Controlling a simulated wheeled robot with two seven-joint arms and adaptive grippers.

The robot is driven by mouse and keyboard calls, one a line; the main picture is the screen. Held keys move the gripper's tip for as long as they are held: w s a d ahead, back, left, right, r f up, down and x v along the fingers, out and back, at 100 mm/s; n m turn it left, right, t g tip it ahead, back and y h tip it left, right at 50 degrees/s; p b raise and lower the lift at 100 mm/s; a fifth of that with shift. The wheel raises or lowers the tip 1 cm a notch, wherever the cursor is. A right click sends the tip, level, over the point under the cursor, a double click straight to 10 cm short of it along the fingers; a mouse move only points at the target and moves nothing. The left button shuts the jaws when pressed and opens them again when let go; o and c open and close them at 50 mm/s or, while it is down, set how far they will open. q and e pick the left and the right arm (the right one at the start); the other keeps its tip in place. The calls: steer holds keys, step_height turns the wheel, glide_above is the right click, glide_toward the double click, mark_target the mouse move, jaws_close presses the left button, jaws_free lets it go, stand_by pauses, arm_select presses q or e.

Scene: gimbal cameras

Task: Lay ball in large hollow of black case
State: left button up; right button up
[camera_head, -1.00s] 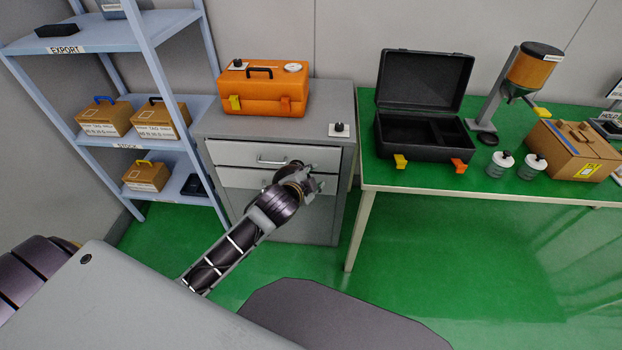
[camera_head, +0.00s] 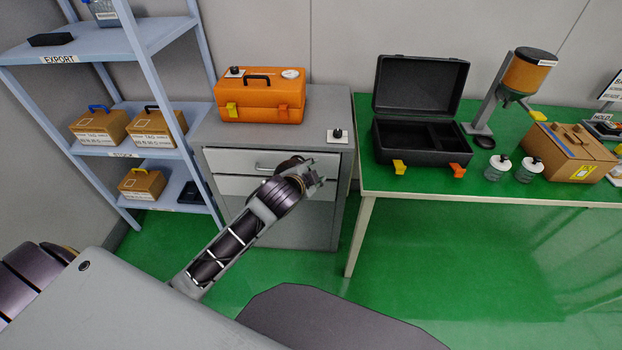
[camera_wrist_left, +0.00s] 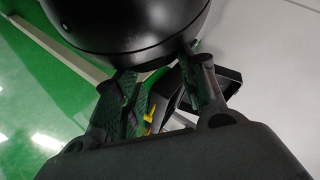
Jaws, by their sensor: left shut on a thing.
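The black case (camera_head: 418,157) stands open on the green table, lid up at the back. Its inside has a wider left hollow (camera_head: 400,136) and a narrower right one (camera_head: 448,134); I see no ball in either. My left gripper (camera_head: 316,178) is in front of the grey cabinet, left of the case and apart from it. In the left wrist view, a large, smooth black ball (camera_wrist_left: 125,25) with a seam sits at the fingertips of my left gripper (camera_wrist_left: 160,80), which is shut on it. In the head view I cannot make out the ball. My right gripper is not in view.
An orange toolbox (camera_head: 260,112) and a small knobbed plate (camera_head: 337,136) sit on the cabinet (camera_head: 205,127). Right of the case stand a dispenser (camera_head: 527,75), two jars (camera_head: 497,167) and a cardboard box (camera_head: 570,155). A blue shelf (camera_head: 120,45) is at left.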

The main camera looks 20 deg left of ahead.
arm_select(q)
steer(key=w+d+r+p, duration=0.2)
steer(key=w+r, duration=0.1)
steer(key=r, duration=0.4)
steer(key=w+d+r+m+h+p, duration=0.1)
steer(key=w+r, duration=0.3)
steer(key=r, duration=0.4)
steer(key=w+d+r+p, duration=0.2)
steer(key=w+r, duration=0.1)
steer(key=r, duration=0.4)
steer(key=w+d+f+m+h+p, duration=0.1)
steer(key=w+d+f+m+h, duration=0.15)
steer(key=d, duration=0.45)
steer(key=s+d+f+m+g+h, duration=0.4)
steer(key=s+d+f+m+h, duration=0.25)
steer(key=f, duration=0.25)
steer(key=s+d+m+g+h, duration=0.2)
steer(key=s+d+m+g, duration=0.1)
steer(key=s+m+g, duration=0.3)
steer(key=shift+s+d+r+m+g+p, duration=0.25)
steer(key=shift+s+m+g+p, duration=0.05)
steer(key=shift+m+g, duration=0.2)
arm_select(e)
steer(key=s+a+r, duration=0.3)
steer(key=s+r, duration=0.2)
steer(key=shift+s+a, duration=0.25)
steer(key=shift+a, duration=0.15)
arm_select(q)
steer(key=shift+m+g, duration=0.4)
